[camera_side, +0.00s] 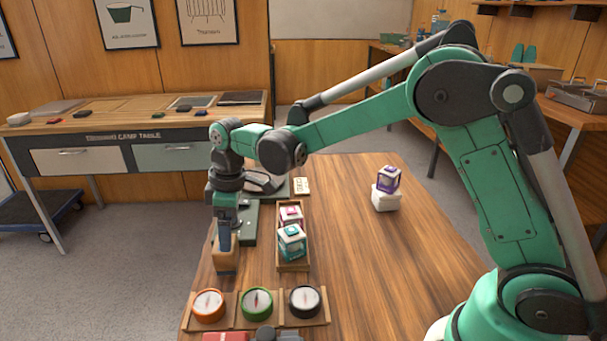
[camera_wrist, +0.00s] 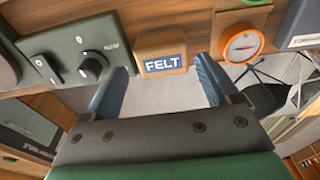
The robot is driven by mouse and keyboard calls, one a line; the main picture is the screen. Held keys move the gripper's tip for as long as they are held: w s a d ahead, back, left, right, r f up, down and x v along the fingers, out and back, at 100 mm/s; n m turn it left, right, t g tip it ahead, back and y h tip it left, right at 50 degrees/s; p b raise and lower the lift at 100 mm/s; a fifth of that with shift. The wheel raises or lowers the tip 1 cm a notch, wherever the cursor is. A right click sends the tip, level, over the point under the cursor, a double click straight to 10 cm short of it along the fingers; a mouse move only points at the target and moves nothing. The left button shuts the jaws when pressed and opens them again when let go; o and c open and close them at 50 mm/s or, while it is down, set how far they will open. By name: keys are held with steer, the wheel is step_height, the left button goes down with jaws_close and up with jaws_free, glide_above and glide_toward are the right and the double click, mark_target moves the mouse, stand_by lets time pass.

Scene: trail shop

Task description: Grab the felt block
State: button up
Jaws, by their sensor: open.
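The felt block (camera_wrist: 161,44) is a tan block with a blue "FELT" label, seen in the wrist view at the top middle. In the side view the felt block (camera_side: 225,263) stands near the left edge of the wooden table, partly hidden behind my gripper. My gripper (camera_side: 224,240) points down over it, its blue fingers overlapping the block in the picture. In the wrist view my gripper (camera_wrist: 162,70) is open, with one finger on each side of the block and visible gaps. I cannot tell how far the fingertips reach down its sides.
A wooden rack with orange (camera_side: 208,305), green (camera_side: 257,303) and black (camera_side: 305,301) compasses lies in front. A wooden tray (camera_side: 293,266) with two small boxes stands right of the block. A grey-green knob panel (camera_wrist: 78,60) is close by.

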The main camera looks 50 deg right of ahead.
steer(key=f, duration=0.4)
steer(key=w+a+f, duration=0.1)
steer(key=f, duration=0.1)
steer(key=shift+a+f, duration=0.1)
steer(key=shift+f, duration=0.15)
steer(key=c, duration=0.9)
steer(key=shift+c, duration=0.2)
steer(key=shift+r, duration=0.1)
